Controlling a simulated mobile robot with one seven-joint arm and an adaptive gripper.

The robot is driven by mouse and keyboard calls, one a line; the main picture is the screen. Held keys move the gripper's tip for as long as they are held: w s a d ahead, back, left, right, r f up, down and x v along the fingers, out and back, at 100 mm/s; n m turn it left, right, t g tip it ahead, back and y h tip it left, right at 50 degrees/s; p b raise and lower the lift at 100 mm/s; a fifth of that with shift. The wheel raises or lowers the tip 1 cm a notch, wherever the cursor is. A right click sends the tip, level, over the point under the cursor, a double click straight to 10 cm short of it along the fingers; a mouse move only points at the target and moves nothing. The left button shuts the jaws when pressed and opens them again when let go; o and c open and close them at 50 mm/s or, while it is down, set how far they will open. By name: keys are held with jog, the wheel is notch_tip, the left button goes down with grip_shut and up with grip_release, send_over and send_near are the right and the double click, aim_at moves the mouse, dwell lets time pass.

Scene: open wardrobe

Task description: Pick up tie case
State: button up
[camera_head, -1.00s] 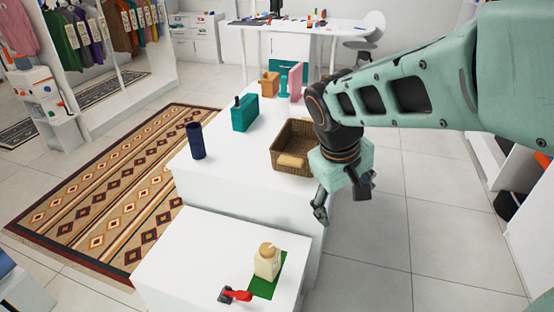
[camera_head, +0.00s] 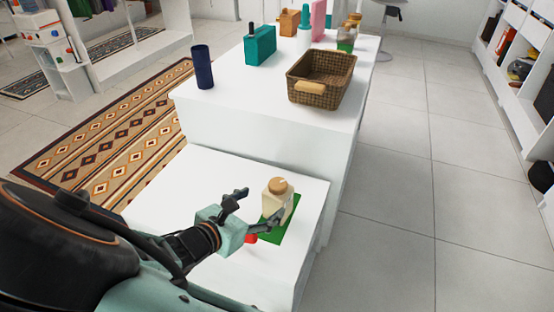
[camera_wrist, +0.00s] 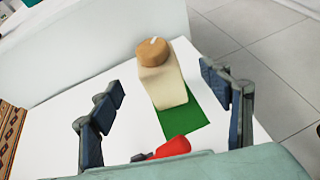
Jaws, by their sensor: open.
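No object is plainly marked as the tie case, and I cannot tell which one it is. A cream container with a round tan lid (camera_head: 278,198) stands upright on a green mat (camera_head: 292,228) on the low white table; the wrist view also shows the container (camera_wrist: 163,85). My gripper (camera_head: 257,206) is open and empty, low over this table and close to the container. In the wrist view its two fingers (camera_wrist: 160,92) are spread to either side of the container, with space on both sides. A red object (camera_head: 250,238) is partly hidden behind my gripper.
A higher white table (camera_head: 240,100) adjoins behind. It holds a dark blue cylinder (camera_head: 202,67), a teal case (camera_head: 260,46), a wicker basket (camera_head: 320,92) and several bottles at the back. A patterned rug (camera_head: 110,150) lies left; bare tile floor (camera_head: 400,200) is right.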

aim_at(273, 194)
jog(key=shift+n, duration=0.4)
jog(key=b+x, duration=0.1)
jog(key=x, duration=0.2)
jog(key=b+x, duration=0.2)
jog(key=x, duration=0.1)
jog(key=b+x, duration=0.1)
jog(key=x, duration=0.3)
jog(key=shift+a+f+b, duration=0.3)
jog(key=shift+f+b, duration=0.05)
jog(key=shift+b, duration=0.05)
jog(key=shift+w+d, duration=0.1)
jog(key=shift+w, duration=0.2)
jog(key=c, duration=1.3)
jog(key=shift+c, duration=0.4)
jog(key=shift+r, duration=0.15)
